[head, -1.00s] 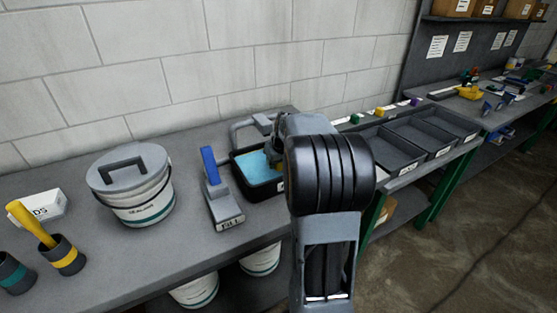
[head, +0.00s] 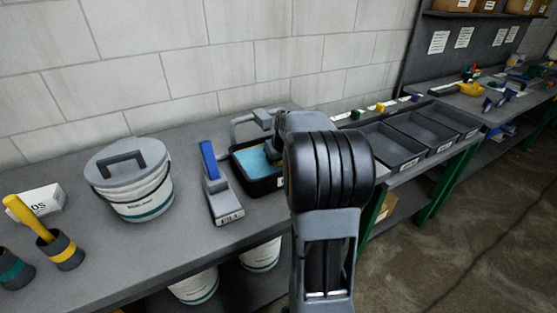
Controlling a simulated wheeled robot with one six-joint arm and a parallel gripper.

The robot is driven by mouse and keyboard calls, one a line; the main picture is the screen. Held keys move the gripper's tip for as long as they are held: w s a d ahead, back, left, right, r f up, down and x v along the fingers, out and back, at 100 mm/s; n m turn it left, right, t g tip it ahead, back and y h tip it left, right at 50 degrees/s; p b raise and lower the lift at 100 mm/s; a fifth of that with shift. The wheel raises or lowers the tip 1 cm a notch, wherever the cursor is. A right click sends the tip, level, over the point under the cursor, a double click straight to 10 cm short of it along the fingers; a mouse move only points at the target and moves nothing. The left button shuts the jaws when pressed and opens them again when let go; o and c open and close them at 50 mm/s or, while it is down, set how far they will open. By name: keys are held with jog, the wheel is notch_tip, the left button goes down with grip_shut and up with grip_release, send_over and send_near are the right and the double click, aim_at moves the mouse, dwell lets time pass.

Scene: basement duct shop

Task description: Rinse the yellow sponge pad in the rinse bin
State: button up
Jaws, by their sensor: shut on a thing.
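The rinse bin (head: 284,184) is a black tray with blue water (head: 250,160) in it, standing on the grey bench near the wall. My gripper (head: 272,150) is over the right part of the bin, low at the water, and mostly hidden behind my arm. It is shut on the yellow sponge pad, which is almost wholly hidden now. I cannot tell how deep the pad sits in the water.
A grey tool with a blue handle (head: 209,160) stands left of the bin. A lidded white bucket (head: 145,198) and yellow-handled brush (head: 27,217) in a holder are farther left. Grey trays (head: 385,150) line the bench at right.

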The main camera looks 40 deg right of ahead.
jog(key=shift+f+b, duration=0.5)
jog(key=shift+f, duration=0.1)
dwell(1.3)
jog(key=shift+r, duration=0.15)
jog(key=shift+r+p, duration=2.6)
jog(key=shift+r, duration=0.85)
